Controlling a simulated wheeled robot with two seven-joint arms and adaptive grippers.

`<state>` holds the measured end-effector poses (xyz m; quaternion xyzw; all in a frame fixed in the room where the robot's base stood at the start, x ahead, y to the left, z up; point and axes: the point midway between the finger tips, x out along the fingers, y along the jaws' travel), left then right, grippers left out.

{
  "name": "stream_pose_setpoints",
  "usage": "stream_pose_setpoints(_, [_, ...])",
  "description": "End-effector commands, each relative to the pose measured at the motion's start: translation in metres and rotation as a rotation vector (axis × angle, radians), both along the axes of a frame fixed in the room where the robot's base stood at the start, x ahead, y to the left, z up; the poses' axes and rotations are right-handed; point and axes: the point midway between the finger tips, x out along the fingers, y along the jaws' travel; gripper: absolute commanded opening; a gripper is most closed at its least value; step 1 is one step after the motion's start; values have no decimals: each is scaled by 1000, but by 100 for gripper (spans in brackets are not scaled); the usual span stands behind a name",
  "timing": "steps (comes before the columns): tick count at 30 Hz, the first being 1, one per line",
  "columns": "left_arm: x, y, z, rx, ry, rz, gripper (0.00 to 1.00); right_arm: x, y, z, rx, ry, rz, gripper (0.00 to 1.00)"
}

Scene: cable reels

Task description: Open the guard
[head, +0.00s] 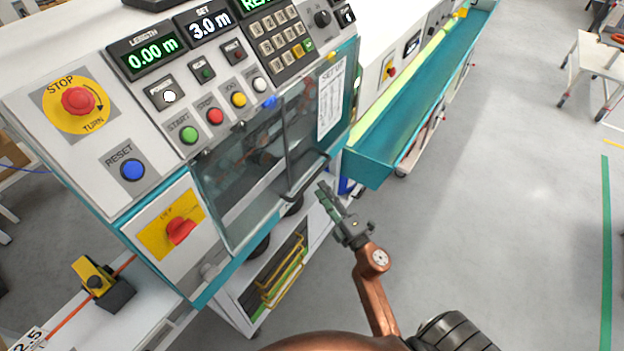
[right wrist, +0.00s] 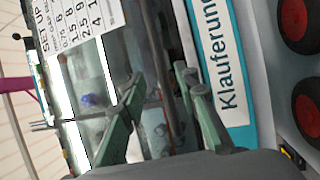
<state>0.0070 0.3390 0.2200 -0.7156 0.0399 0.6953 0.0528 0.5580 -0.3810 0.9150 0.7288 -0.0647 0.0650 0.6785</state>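The guard (head: 238,183) is a clear panel with a dark frame on the front of the machine, below its control panel. It looks closed. In the right wrist view the fingers (right wrist: 158,77) are apart, with the guard's lower edge region behind the gap. I cannot tell whether they touch the handle. The guard also shows in the right wrist view (right wrist: 92,88). My left gripper is not in view.
The control panel (head: 207,91) has several buttons, and a red switch (head: 180,231) sits left of the guard. A teal trough (head: 378,160) juts out to the right. A shelf with yellow frames (head: 282,273) is below.

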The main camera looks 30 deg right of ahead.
Motion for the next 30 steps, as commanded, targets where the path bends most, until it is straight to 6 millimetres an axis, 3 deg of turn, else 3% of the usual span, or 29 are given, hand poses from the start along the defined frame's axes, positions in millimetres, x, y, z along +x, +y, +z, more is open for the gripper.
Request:
stream_pose_setpoints(6, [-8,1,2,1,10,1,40,36,0,8,0,-1,1,29])
stream_pose_setpoints(12, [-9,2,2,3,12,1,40,57,0,10,2,0,0,29])
stream_pose_setpoints(23, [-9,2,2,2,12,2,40,62,-1,10,3,2,0,29])
stream_pose_setpoints(30, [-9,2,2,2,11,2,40,62,-1,10,3,2,0,12])
